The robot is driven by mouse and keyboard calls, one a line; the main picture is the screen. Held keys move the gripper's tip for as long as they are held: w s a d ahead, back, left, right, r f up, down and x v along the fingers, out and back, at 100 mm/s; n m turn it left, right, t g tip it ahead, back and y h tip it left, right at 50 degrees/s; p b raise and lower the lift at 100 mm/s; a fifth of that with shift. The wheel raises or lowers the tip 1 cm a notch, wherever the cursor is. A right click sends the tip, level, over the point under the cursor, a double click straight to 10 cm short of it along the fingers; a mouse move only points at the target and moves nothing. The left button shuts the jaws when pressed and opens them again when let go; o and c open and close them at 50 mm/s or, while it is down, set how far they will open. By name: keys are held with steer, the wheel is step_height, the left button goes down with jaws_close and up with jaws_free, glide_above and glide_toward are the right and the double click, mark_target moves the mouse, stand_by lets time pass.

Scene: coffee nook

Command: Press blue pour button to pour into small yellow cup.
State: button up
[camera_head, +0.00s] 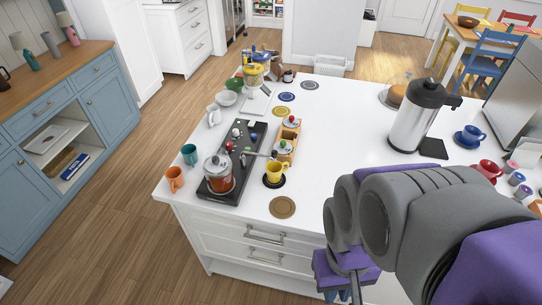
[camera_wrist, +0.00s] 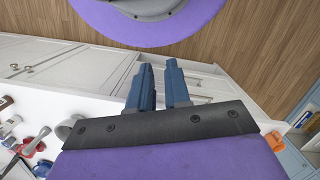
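In the head view a small yellow cup (camera_head: 277,173) stands upright on a dark round coaster on the white counter. Left of it is a black machine base (camera_head: 226,197) with a glass pot (camera_head: 218,172) of reddish-brown liquid. A metal spout (camera_head: 262,154) reaches from the base toward the cup. Several small coloured knobs sit on the base; a bluish one (camera_head: 252,137) shows, but I cannot tell surely that it is the pour button. My gripper (camera_wrist: 160,84) shows two blue fingers with a gap between them, empty, low in front of the counter and away from the cup.
A wooden box (camera_head: 289,138) with knobs stands behind the yellow cup. Orange (camera_head: 175,178) and teal (camera_head: 189,154) mugs are near the left edge. A large steel jug (camera_head: 415,115) stands to the right. The front counter middle is clear except for a tan coaster (camera_head: 282,207).

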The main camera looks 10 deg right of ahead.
jaws_close()
stand_by(1.2)
